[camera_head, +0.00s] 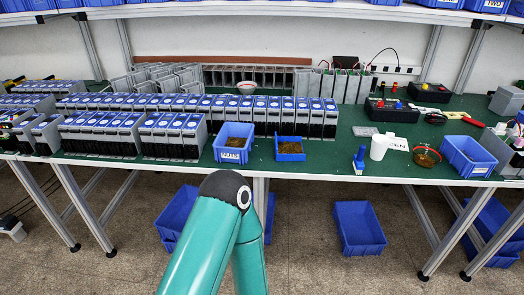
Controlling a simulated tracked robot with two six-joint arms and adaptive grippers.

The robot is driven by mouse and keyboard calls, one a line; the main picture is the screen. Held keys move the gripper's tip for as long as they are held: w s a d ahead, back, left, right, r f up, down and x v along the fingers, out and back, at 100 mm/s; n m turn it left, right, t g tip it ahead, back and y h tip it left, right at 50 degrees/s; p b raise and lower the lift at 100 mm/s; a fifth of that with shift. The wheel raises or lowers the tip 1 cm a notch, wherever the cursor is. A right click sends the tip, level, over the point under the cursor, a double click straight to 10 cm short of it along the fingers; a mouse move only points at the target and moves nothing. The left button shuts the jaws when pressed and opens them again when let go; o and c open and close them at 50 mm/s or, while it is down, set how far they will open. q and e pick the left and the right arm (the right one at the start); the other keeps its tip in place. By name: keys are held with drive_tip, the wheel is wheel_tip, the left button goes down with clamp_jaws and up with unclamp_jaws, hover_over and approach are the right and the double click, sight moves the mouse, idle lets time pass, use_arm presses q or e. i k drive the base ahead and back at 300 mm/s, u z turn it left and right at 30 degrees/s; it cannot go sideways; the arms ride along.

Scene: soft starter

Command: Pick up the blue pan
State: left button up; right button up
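A shallow blue pan (290,157) holding brown bits sits on the green workbench (330,172), near the front edge at the middle of the camera_head view. To its left stands a deeper blue bin (233,155) with a white label, also with brown contents. I cannot tell for sure which blue container the task means. One of my teal arms, bent at a dark joint, shows at the bottom middle, in front of and below the bench edge. Neither gripper is in view.
Rows of grey units with blue tops (200,104) fill the bench behind and left. To the right are a blue clamp-like item (358,161), a white mug-like item (381,147), a round copper-coloured item (426,156) and an empty-looking blue bin (468,157). A shelf (300,9) hangs above.

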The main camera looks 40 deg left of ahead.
sight(287, 148)
drive_tip(key=u, duration=0.5)
drive_tip(key=i, duration=1)
drive_tip(key=u, duration=0.15)
